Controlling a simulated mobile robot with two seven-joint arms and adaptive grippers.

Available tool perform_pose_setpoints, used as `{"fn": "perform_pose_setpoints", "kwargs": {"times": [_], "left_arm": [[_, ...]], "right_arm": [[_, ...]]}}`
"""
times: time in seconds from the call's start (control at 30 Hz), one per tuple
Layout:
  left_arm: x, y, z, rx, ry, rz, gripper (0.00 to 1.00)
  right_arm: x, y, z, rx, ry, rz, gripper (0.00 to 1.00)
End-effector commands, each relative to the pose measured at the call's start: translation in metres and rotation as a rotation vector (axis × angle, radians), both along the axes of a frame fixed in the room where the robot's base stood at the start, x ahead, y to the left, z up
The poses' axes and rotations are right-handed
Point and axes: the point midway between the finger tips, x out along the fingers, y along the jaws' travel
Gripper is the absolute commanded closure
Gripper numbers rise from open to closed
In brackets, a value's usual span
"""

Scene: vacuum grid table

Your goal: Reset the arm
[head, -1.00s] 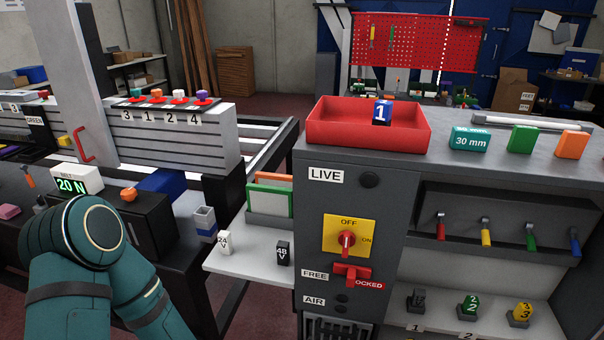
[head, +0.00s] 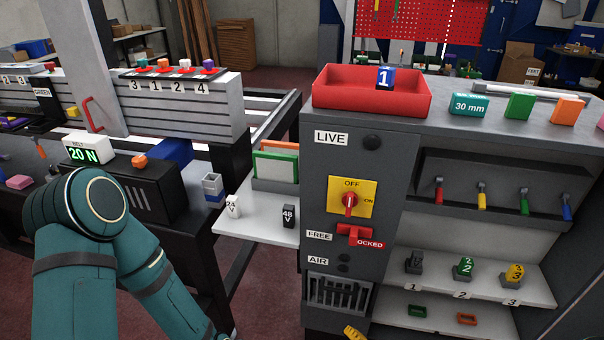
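My teal arm (head: 82,207) comes in from the lower left. It bends at a round joint, and its further link runs down to the right and out at the bottom edge. No gripper shows in the head view, so I cannot see either gripper or what it holds. My other arm is not in view.
A grey cabinet (head: 383,150) stands on the right, with a red tray (head: 330,98), a yellow OFF/ON switch plate (head: 364,188) and a red FREE/LOCKED lever (head: 355,236). A white shelf (head: 257,233) sticks out left. The grid table (head: 160,105) and a 20 N display (head: 85,152) are left.

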Motion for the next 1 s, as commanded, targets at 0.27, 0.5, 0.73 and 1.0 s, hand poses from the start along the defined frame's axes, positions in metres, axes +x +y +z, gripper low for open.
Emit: {"fn": "perform_pose_setpoints", "kwargs": {"times": [0.27, 0.5, 0.73, 1.0], "left_arm": [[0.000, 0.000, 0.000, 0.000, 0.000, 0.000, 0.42], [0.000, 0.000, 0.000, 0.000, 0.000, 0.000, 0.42], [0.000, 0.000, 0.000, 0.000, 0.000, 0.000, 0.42], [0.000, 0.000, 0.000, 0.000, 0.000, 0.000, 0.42]], "right_arm": [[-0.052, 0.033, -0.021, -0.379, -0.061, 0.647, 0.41], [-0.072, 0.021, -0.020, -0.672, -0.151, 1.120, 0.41], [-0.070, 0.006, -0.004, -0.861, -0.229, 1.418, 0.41], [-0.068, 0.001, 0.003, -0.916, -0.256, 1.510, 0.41]]}}
